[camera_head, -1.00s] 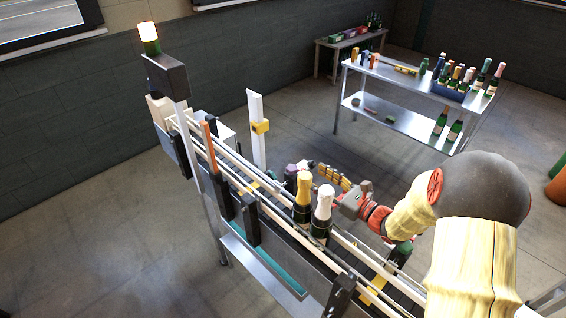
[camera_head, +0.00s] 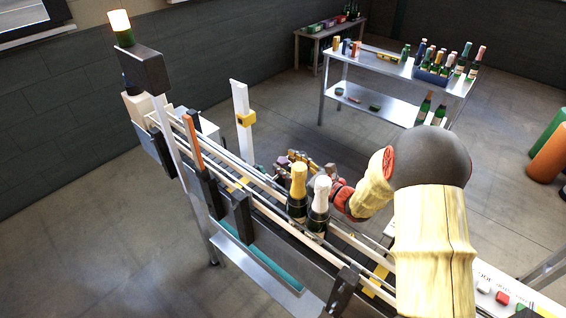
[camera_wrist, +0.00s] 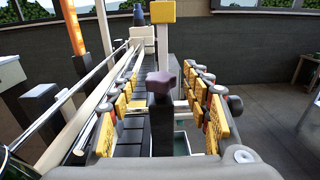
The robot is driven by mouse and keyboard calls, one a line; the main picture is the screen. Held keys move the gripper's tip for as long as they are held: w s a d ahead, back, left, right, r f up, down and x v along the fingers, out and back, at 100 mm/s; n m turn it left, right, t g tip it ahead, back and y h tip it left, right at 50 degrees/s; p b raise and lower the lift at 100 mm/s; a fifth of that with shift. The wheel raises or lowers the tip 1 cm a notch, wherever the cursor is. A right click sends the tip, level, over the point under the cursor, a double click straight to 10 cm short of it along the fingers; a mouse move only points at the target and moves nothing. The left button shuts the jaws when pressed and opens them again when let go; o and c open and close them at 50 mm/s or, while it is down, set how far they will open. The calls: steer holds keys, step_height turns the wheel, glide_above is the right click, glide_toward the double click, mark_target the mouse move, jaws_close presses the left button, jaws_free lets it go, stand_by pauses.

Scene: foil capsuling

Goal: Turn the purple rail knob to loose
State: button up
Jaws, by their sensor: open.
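The purple rail knob (camera_wrist: 160,81) is a star-shaped knob on top of a dark upright post in the wrist view. It sits centred between the two fingers of my gripper (camera_wrist: 163,104), with a gap on each side. My gripper has grey linkages and yellow pads, and it is open and empty. In the head view the purple knob (camera_head: 283,160) shows small at the fingertips of my gripper (camera_head: 297,164), behind the conveyor bottles. How far down the fingers reach around the knob is hard to tell.
A gold-topped bottle (camera_head: 298,190) and a white-topped bottle (camera_head: 319,205) stand on the conveyor close to my wrist. Pale guide rails (camera_wrist: 78,120) run along the left in the wrist view. A yellow block on a post (camera_wrist: 162,12) stands beyond the knob.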

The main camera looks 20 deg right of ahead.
steer(key=shift+x, duration=0.95)
steer(key=shift+c, duration=1.2)
steer(key=c, duration=0.9)
